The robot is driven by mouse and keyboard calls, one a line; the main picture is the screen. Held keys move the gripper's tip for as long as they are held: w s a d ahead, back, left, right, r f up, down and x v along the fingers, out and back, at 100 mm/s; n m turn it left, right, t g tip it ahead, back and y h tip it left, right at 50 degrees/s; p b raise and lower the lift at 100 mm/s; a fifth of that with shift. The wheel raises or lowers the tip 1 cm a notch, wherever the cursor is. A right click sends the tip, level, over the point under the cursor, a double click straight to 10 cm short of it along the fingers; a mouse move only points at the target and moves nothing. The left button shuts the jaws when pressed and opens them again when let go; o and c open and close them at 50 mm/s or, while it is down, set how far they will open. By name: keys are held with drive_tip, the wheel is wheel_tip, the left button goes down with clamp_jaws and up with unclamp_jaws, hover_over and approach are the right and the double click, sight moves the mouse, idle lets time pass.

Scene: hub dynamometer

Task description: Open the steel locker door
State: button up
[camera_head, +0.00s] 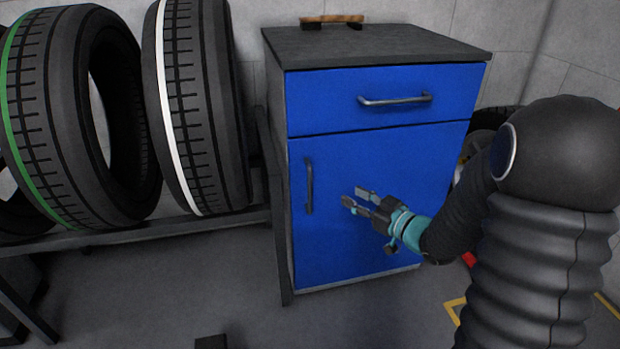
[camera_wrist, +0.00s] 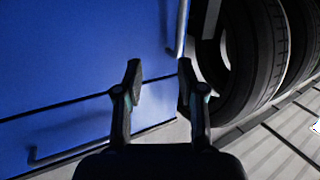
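The blue cabinet door (camera_head: 345,250) is shut flush in the lower front of the dark-topped cabinet. Its vertical bar handle (camera_head: 309,185) is near the door's left edge. My gripper (camera_head: 356,197) is open and empty in front of the door, to the right of the handle and apart from it. In the wrist view the scene is turned over: the blue door (camera_wrist: 75,50) fills the upper left, and the door handle (camera_wrist: 178,30) is at the top. My two fingers (camera_wrist: 159,80) are spread below the handle, with nothing between them.
A blue drawer (camera_head: 385,97) with a horizontal handle (camera_head: 395,100) is above the door. Large tyres (camera_head: 200,110) stand on a low rack (camera_head: 150,234) close by the cabinet's left side. A wooden-handled object (camera_head: 332,19) lies on top. The floor before the door looks mostly clear.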

sight(311, 182)
drive_tip(key=w+a, duration=0.2)
drive_tip(key=a, duration=0.2)
drive_tip(key=w+a+y, duration=0.1)
drive_tip(key=w+a, duration=0.2)
drive_tip(key=a, duration=0.1)
drive_tip(key=w+a+y+p, duration=0.1)
drive_tip(key=w+a, duration=0.1)
drive_tip(key=a, duration=0.1)
drive_tip(key=shift+w+a+f+n+g, duration=0.3)
drive_tip(key=shift+a+f+g, duration=0.1)
clamp_jaws()
